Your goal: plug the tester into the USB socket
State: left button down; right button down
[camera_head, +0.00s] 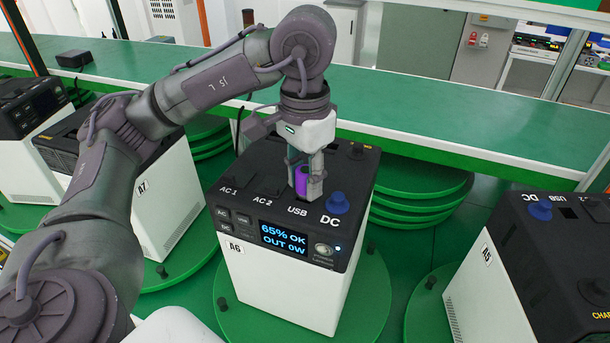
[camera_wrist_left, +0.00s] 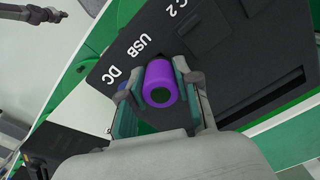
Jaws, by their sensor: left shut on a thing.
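The tester, a short purple cylinder (camera_head: 302,181), is held upright between the fingers of my left gripper (camera_head: 307,180), which is shut on it. It sits at the top panel of the power station marked A6 (camera_head: 290,280), just behind the USB label. In the left wrist view the purple tester (camera_wrist_left: 161,84) shows end-on between the fingers (camera_wrist_left: 160,95), beside the USB lettering. The USB socket is hidden under the tester and fingers, so I cannot tell whether the tester is in it or just above it. My right gripper does not show.
A blue DC plug (camera_head: 337,203) stands close to the right of the gripper. The A6 screen (camera_head: 284,239) reads 65% OK, OUT 0W. Station A6 stands on a green turntable (camera_head: 362,300). Other stations, A7 (camera_head: 165,195) and A5 (camera_head: 540,260), flank it. A green bench (camera_head: 440,120) runs behind.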

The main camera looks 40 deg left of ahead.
pick_arm(q)
jog(key=shift+f+b, duration=0.3)
jog(key=shift+f, duration=0.1)
jog(key=c, duration=0.7)
grip_release()
jog(key=shift+c, duration=0.2)
jog(key=shift+r, duration=0.1)
notch_tip(320, 180, up, 12)
jog(key=shift+f, duration=0.1)
